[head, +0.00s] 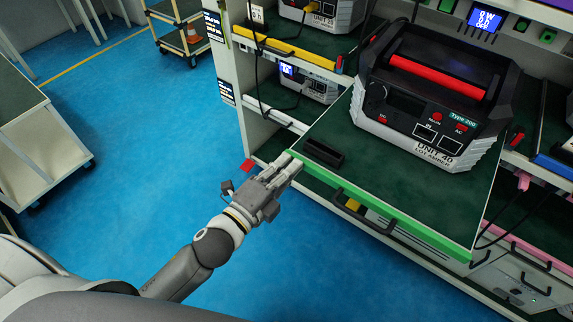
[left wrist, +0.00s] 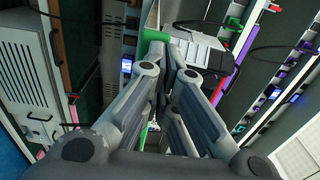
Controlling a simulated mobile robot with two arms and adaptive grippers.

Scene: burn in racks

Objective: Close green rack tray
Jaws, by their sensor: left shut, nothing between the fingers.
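The green rack tray (head: 385,217) is pulled out from the rack, with a green front edge and a dark green surface. A black and white unit marked UNIT 40 (head: 432,105) with a red handle stands on it. A small black block (head: 323,153) lies near the tray's front left corner. My left gripper (head: 292,161) is shut and empty, its fingertips at the left end of the green edge; I cannot tell if they touch. In the left wrist view its fingers (left wrist: 168,75) lie before part of the green edge (left wrist: 150,40). My right gripper is not in view.
The rack (head: 228,75) has a yellow-edged tray (head: 285,52) at upper left and a pink-edged tray (head: 540,250) at lower right. Cables hang by the shelves. A cart (head: 40,150) stands at left. Blue floor (head: 150,110) between is clear.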

